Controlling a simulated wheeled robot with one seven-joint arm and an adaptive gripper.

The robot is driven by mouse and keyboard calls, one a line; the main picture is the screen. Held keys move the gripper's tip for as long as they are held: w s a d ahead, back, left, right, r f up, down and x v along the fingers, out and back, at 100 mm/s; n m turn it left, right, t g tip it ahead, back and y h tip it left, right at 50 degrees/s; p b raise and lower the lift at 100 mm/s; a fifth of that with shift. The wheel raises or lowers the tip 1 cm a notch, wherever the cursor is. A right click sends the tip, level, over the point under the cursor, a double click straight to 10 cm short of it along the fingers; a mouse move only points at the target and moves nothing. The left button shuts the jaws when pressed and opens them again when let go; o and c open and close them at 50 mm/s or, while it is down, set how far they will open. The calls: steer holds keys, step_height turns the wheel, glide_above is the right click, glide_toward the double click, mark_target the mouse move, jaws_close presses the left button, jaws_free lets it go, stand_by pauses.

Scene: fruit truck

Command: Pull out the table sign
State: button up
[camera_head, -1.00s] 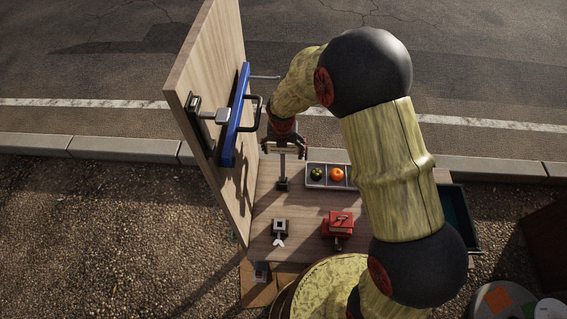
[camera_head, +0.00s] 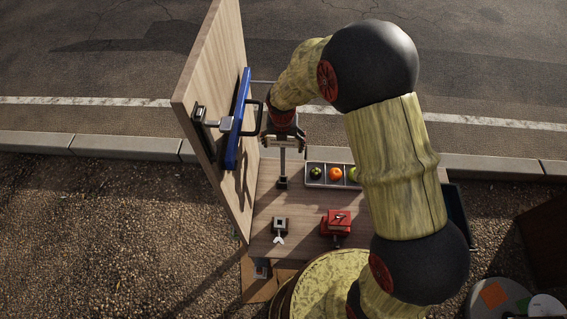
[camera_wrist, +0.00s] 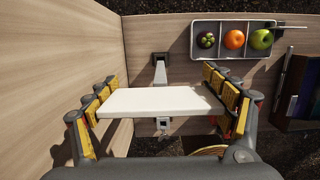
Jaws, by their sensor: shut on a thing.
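The table sign shows in the wrist view as a white plate (camera_wrist: 155,101) held between the two yellow-padded fingers of my gripper (camera_wrist: 162,96). In the head view my gripper (camera_head: 284,137) hangs over the back left of the table, shut on the sign's top. A grey post (camera_head: 283,164) runs below it to a dark base (camera_head: 282,184) on the table. The wrist view also shows the post and base (camera_wrist: 160,72) behind the plate. The plate's face and text cannot be read.
A tall wooden panel (camera_head: 205,75) with a blue bar (camera_head: 238,118) and dark handle stands close on the left. A grey fruit tray (camera_head: 326,184) is just right of the post. A red device (camera_head: 337,222) and a small clamp-like object (camera_head: 279,229) sit nearer.

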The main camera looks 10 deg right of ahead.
steer(key=shift+r+p, duration=0.9)
steer(key=shift+r, duration=0.5)
steer(key=shift+d, duration=0.1)
